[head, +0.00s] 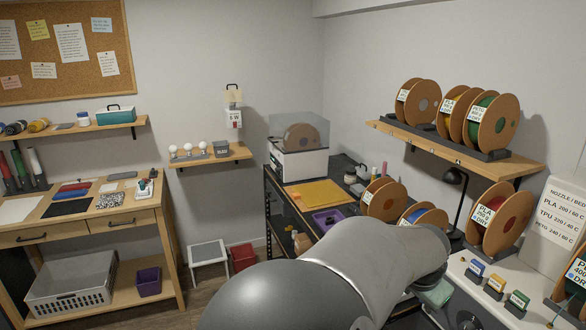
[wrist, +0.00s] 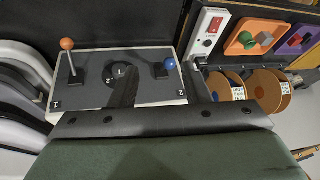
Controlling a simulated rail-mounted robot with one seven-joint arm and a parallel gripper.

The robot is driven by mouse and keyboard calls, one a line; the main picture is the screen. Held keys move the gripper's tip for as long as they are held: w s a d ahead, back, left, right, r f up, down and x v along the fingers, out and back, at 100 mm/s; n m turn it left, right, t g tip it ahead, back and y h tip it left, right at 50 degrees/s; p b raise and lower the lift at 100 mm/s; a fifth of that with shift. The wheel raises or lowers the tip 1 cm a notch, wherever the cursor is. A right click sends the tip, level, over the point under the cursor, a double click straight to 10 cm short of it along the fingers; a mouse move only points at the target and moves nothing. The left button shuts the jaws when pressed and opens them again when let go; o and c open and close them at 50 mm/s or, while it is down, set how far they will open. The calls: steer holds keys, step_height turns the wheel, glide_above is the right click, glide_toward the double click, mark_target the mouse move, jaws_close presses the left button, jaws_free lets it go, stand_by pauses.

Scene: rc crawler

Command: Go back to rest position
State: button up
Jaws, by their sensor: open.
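My gripper (wrist: 161,68) shows in the wrist view as two dark fingers rising from a black bar, spread apart with nothing held between them. Beyond the fingers is a dark control panel (wrist: 90,62) with an orange-topped lever (wrist: 67,45) on the left, a round dial in the middle and a blue knob (wrist: 169,63) on the right. I cannot tell whether the fingers touch the panel. In the head view my grey arm (head: 340,265) stretches across the lower middle to the right. The fingers cannot be made out there.
A white power strip (wrist: 207,38) with a red switch lies right of the panel. A spool shelf (head: 460,145) hangs on the right wall, with more spools (head: 500,217) below. A black bench (head: 283,205) holds a printer (head: 299,160). A wooden workbench (head: 133,218) stands left; floor shows between.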

steer(key=s+a+f+n+g+y+b, duration=0.25)
steer(key=s+a+f+n+y, duration=0.35)
steer(key=a+f, duration=0.4)
steer(key=s+a+r+n+h, duration=0.1)
steer(key=s+a+r+n, duration=0.1)
steer(key=s, duration=0.3)
steer(key=s+a+r+n+h+b, duration=0.1)
steer(key=s+a+r+n, duration=0.1)
steer(key=s, duration=0.4)
steer(key=shift+a+n, duration=0.7)
steer(key=shift+n, duration=0.5)
steer(key=shift+c, duration=1.1)
steer(key=shift+w, duration=0.1)
